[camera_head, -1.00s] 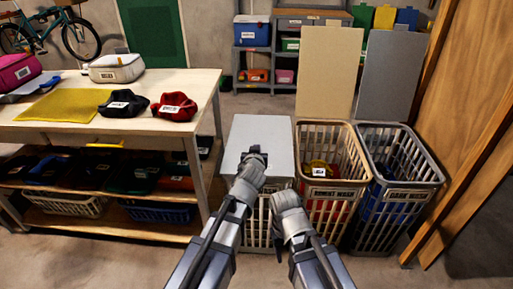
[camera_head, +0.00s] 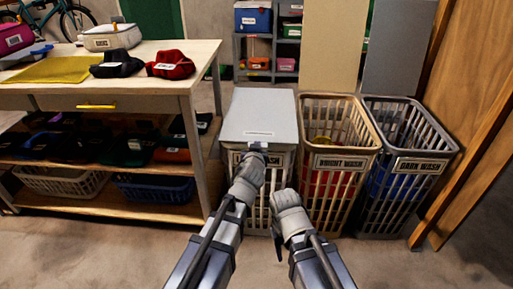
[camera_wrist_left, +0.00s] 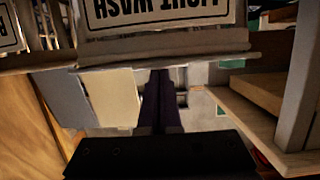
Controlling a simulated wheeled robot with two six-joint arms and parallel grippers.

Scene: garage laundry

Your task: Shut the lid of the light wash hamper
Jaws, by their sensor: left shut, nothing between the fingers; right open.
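The light wash hamper (camera_head: 257,215) is the leftmost of three slatted hampers in the head view. Its pale grey lid (camera_head: 258,112) lies flat across the top, down at the rim as far as I can see. My left gripper (camera_head: 258,149) is shut and empty at the lid's front edge, partly covering the hamper's label. I cannot tell whether it touches. In the left wrist view the label (camera_wrist_left: 160,14) appears upside down, with the shut dark fingers (camera_wrist_left: 160,85) below it. My right gripper (camera_head: 277,243) is open and low, before the hamper's front right; its fingers are mostly hidden.
The bright wash hamper (camera_head: 340,163) and dark wash hamper (camera_head: 415,167) stand to the right with raised lids. A workbench (camera_head: 150,92) with caps stands close on the left. A wooden panel (camera_head: 485,120) is at far right. Floor in front is clear.

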